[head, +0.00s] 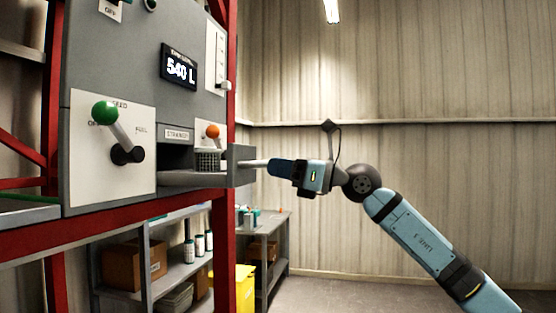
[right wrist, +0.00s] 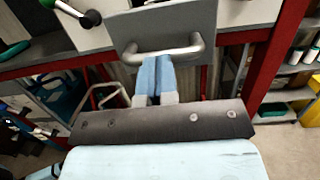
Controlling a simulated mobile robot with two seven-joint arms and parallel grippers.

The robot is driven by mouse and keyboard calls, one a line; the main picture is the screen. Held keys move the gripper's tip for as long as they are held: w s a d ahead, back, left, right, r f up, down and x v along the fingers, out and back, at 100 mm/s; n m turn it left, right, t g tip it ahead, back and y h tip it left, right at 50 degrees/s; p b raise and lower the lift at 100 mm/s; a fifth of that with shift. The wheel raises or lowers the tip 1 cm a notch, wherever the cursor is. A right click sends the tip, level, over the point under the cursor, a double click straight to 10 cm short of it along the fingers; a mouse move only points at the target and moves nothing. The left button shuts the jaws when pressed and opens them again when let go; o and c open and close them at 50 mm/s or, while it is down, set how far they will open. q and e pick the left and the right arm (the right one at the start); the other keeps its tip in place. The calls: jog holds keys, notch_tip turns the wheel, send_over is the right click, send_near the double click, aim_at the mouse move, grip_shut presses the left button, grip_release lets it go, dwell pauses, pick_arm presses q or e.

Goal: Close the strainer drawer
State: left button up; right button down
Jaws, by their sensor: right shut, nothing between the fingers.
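The strainer drawer is pulled out of the machine, below the STRAINER label (head: 178,134). Its grey front plate (head: 240,166) stands apart from the panel, and a mesh basket (head: 208,160) shows behind it. The drawer front (right wrist: 205,20) fills the top of the right wrist view, with a metal bar handle (right wrist: 180,52) across it. My right gripper (head: 271,166) is shut and empty, pointing at the handle. In the right wrist view its blue fingertips (right wrist: 154,60) are at the handle bar; I cannot tell whether they touch it. My left gripper is not in view.
A green-knobbed lever (head: 105,112) and an orange-knobbed lever (head: 212,131) stick out from the panel near the drawer. A red frame post (head: 222,250) stands below the drawer. Shelves with boxes and a yellow bin (head: 244,288) are below. The space to the right is open.

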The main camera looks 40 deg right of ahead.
aim_at(218, 168)
jog(key=shift+w+a, duration=0.1)
dwell(0.3)
jog(key=f+p+x, duration=0.1)
jog(key=x, duration=0.4)
jog(key=p+x, duration=0.2)
jog(key=x, duration=0.3)
jog(key=f+p+x, duration=0.1)
jog(key=x, duration=0.4)
jog(key=shift+w+f+p, duration=0.25)
jog(key=shift+p, duration=0.15)
jog(key=shift+w+a, duration=0.4)
jog(key=shift+w, duration=0.1)
jog(key=shift+s+d, duration=0.1)
jog(key=shift+r, duration=0.15)
